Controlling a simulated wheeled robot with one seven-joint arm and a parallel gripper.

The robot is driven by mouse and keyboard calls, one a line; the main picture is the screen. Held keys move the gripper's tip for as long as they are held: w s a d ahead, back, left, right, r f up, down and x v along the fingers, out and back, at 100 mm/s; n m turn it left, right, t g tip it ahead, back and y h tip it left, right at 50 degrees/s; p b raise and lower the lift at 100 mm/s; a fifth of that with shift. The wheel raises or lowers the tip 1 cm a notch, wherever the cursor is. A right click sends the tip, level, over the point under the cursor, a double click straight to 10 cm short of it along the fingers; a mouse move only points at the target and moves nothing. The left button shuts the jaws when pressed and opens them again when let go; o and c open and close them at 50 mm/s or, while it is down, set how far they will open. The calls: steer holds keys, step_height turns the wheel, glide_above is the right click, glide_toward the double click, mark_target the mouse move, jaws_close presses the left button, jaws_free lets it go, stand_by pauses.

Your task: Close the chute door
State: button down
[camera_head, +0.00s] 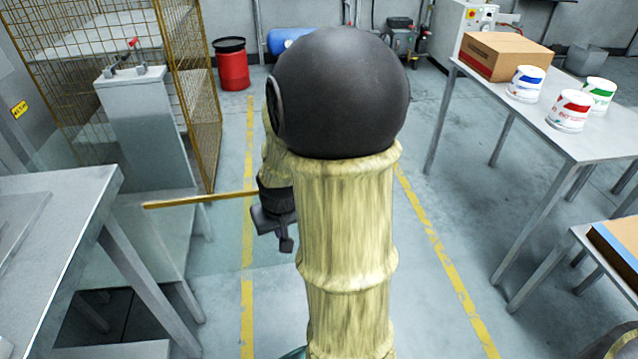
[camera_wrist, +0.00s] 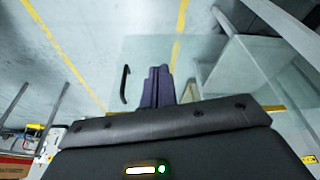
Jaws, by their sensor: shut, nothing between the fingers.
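The chute door looks like a clear panel with a brass-coloured upper edge (camera_head: 200,199), standing out from the bench at left into the aisle. In the wrist view the see-through panel (camera_wrist: 200,60) lies under my gripper, with a black bar handle (camera_wrist: 125,85) near its left end. My gripper (camera_head: 285,243) is shut and empty at the right end of the brass edge, partly hidden by my arm. In the wrist view its closed fingers (camera_wrist: 158,72) are just right of the handle, apart from it in the picture. I cannot tell the depth between them.
A grey metal bench (camera_head: 60,205) stands at left, before a yellow mesh cage (camera_head: 205,110). A table at right (camera_head: 540,120) holds a cardboard box (camera_head: 503,55) and white tins (camera_head: 569,111). The floor aisle between yellow lines is clear. A red drum (camera_head: 232,70) stands behind.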

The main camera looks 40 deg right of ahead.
steer(key=d+r+m+h+p, duration=0.1)
steer(key=d+r+p, duration=0.3)
steer(key=d, duration=0.9)
steer(key=shift+d+r+m, duration=0.2)
steer(key=shift+m, duration=0.6)
steer(key=w+d+f+b, duration=0.3)
steer(key=w+f, duration=0.3)
steer(key=f, duration=0.3)
steer(key=shift+w+d+f+b, duration=0.15)
steer(key=shift+w+d+b, duration=0.2)
steer(key=shift+b, duration=0.45)
